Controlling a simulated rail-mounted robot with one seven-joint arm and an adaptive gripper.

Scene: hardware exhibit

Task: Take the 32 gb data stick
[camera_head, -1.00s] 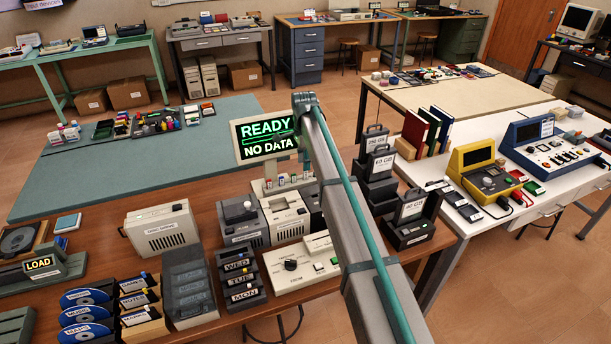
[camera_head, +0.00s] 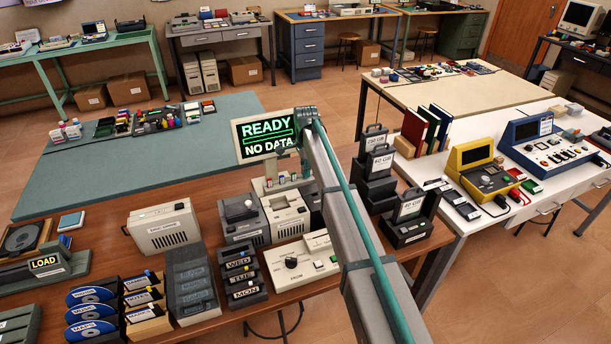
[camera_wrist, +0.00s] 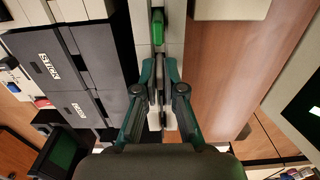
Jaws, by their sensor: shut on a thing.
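In the wrist view my gripper (camera_wrist: 160,72) has its two teal fingers closed in on a slim pale-and-dark thing between the tips. Its label does not show, so I cannot tell whether it is the 32 gb data stick. A green piece (camera_wrist: 158,27) lies just beyond the fingertips, in line with them.
Dark boxes (camera_wrist: 50,66), one labelled STICK, lie left of my gripper. Bare wooden tabletop (camera_wrist: 232,70) shows to its right. A teal mat (camera_head: 130,168) lies behind.

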